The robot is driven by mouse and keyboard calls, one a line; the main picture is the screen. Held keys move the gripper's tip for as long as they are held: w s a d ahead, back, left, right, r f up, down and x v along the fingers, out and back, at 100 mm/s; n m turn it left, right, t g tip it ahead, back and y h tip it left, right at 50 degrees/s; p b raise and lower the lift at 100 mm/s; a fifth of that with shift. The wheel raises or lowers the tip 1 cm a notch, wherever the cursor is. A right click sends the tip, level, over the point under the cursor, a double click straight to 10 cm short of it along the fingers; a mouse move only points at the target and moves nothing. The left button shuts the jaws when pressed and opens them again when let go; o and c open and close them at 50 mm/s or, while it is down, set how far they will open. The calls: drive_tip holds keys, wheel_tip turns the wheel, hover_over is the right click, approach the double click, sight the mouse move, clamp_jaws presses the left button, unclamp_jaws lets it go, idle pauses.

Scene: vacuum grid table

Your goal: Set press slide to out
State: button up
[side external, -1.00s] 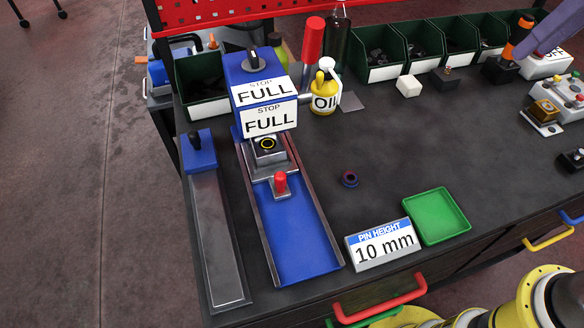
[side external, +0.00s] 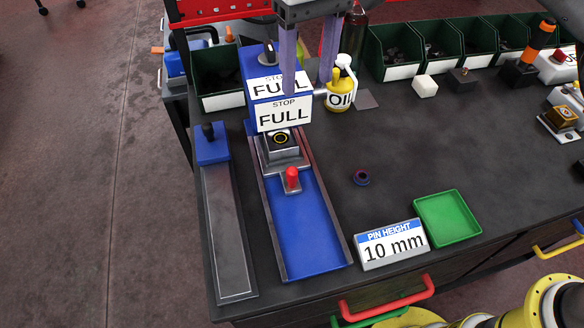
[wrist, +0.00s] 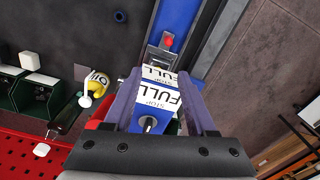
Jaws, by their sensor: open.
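The press (side external: 259,88) is a blue block with two white "STOP FULL" signs and a dark knob (side external: 268,52) on top. Its slide (side external: 283,150), a grey metal block with a dark round socket, sits at the press end of a blue track (side external: 300,228) with metal rails. A red knob (side external: 291,178) stands on the slide's front tab. My gripper (side external: 308,88) is open and empty, above and around the press top in the side view, partly covering the upper sign. In the wrist view my gripper (wrist: 160,112) has its fingers either side of the press, with the red knob (wrist: 168,40) beyond.
A yellow oil bottle (side external: 340,96) stands close right of the press.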

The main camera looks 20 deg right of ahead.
sight(291, 170)
drive_tip(key=f, duration=0.7)
drive_tip(key=a+f, duration=0.1)
drive_tip(key=f, duration=0.6)
drive_tip(key=a+f, duration=0.1)
drive_tip(key=f, duration=0.6)
drive_tip(key=shift+s+a+f, duration=0.15)
drive_tip(key=shift+s+f, duration=0.15)
drive_tip(key=shift+f, duration=0.1)
clamp_jaws()
drive_tip(key=shift+r, duration=0.1)
idle(0.8)
